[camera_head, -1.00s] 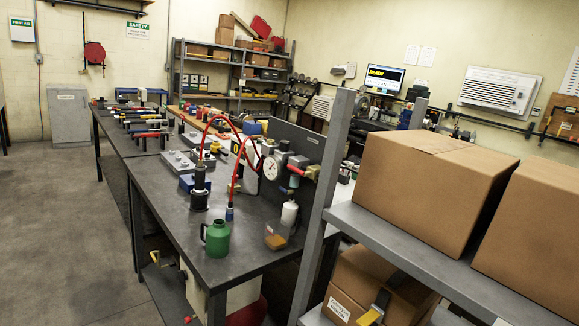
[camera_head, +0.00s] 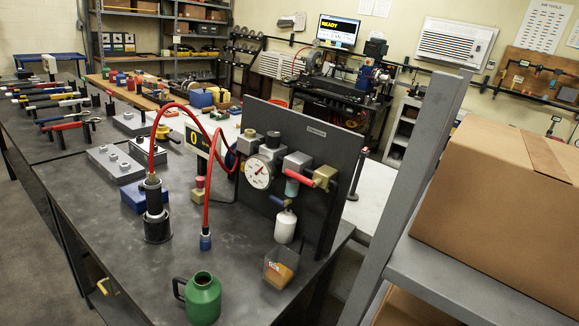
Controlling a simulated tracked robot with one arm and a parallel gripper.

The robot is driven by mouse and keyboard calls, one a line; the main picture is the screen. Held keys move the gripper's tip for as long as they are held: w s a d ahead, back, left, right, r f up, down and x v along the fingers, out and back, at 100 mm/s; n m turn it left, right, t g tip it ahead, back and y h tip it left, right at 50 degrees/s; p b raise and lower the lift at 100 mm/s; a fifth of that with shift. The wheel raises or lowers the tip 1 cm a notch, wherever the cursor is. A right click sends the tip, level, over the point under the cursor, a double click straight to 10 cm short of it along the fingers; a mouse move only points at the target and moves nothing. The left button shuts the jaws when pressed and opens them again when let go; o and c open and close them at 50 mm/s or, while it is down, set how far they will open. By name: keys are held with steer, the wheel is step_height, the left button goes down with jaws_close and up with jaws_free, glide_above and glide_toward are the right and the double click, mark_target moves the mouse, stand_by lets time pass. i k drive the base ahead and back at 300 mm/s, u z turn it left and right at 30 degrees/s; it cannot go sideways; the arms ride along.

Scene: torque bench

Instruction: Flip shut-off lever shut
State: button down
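A dark upright panel (camera_head: 334,150) on the bench carries a row of air fittings and a round white gauge (camera_head: 258,172). At the right end of the row is a brass-coloured valve body (camera_head: 326,164) with a red lever (camera_head: 300,179) that looks roughly sideways, pointing left. I cannot tell from here whether this valve is open or shut. A small blue handle (camera_head: 280,202) sits below, above a white bottle-shaped part (camera_head: 285,227). My gripper is not in view.
On the bench stand a green jug (camera_head: 203,298), a clear cup with orange contents (camera_head: 279,270), and a black cylinder tool (camera_head: 156,215) with a red hose (camera_head: 210,165). A grey shelf post (camera_head: 420,185) and cardboard box (camera_head: 497,205) block the right side.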

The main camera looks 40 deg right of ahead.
mark_target(314, 183)
steer(key=z, duration=0.15)
steer(key=i, duration=1.05)
steer(key=z, duration=0.15)
